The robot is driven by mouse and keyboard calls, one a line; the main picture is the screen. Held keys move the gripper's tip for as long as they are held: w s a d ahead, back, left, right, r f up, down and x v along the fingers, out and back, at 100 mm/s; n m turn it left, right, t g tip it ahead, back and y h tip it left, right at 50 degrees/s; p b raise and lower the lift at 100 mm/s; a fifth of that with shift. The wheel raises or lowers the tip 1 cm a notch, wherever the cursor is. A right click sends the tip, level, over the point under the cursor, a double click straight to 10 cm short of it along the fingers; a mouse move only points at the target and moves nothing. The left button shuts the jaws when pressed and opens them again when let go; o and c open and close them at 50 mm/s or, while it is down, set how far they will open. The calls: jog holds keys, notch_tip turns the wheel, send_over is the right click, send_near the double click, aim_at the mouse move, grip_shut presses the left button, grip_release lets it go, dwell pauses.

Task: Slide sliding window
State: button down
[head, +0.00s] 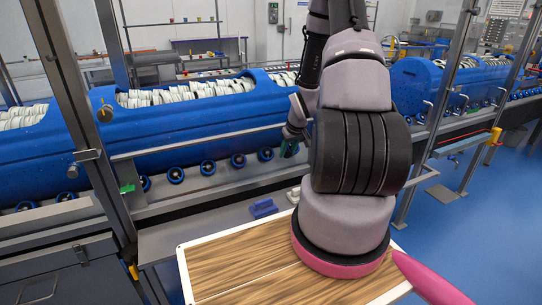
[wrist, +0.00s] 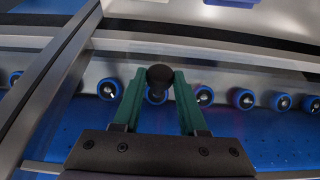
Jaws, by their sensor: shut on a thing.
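The sliding window is a clear pane in a metal frame in front of the blue tub line; its lower rail (head: 205,142) shows in the head view. In the wrist view, a round black knob (wrist: 160,73) sits between the tips of my gripper's green fingers (wrist: 160,82). My gripper is shut on this knob. In the head view, my gripper (head: 290,148) is near the middle of the window opening, partly hidden behind my arm. The clear pane's edges are hard to make out.
Metal posts (head: 85,110) stand left and right of the opening. Blue tubs (head: 195,120) with white items lie behind it, above several blue rollers (head: 208,167). A wood-topped board (head: 235,265) and a small blue block (head: 263,208) are in front. Blue floor is clear at right.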

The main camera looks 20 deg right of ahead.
jog(key=shift+d, duration=1.35)
jog(key=shift+c, duration=2.4)
grip_release()
jog(key=v, duration=1)
jog(key=shift+s+r, duration=0.2)
jog(key=shift+r, duration=0.15)
